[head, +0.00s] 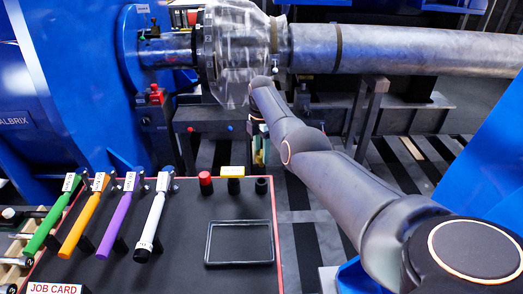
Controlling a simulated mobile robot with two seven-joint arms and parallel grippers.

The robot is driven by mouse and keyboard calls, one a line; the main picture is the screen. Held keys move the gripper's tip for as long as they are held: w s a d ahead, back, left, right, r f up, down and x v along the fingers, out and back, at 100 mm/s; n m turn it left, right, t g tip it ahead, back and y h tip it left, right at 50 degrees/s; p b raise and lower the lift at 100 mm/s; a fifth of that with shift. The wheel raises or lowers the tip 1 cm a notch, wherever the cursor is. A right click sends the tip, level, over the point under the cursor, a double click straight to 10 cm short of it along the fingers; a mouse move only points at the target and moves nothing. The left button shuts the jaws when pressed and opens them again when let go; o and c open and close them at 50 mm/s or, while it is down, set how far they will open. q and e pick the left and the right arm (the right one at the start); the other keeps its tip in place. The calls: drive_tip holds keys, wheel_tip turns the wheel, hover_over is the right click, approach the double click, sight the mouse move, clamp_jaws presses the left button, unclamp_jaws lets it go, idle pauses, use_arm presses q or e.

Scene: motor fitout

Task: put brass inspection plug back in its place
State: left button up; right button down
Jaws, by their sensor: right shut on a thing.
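My right arm reaches in from the lower right toward the large shaft. Its gripper (260,152) points down just behind the far edge of the black tool board and is small and partly hidden by the arm. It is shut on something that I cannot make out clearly. I cannot pick out the brass inspection plug for certain anywhere in this view. My left gripper is not in view.
The black tool board (190,262) holds green (50,220), orange (82,220), purple (118,217) and white (152,215) handled tools. A red-topped cylinder (205,182), dark round pieces (262,185) and an empty shallow tray (240,262) are on it. The shaft (400,48) spans behind.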

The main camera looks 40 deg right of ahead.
sight(262, 166)
drive_tip(key=shift+r+p, duration=0.25)
drive_tip(key=shift+p, duration=0.15)
wheel_tip(262, 166, down, 6)
drive_tip(key=b, duration=0.5)
idle(1.6)
drive_tip(key=shift+f+b, duration=1.7)
drive_tip(key=shift+f, duration=0.15)
drive_tip(key=shift+c, duration=1.4)
unclamp_jaws()
drive_tip(key=shift+r, duration=0.15)
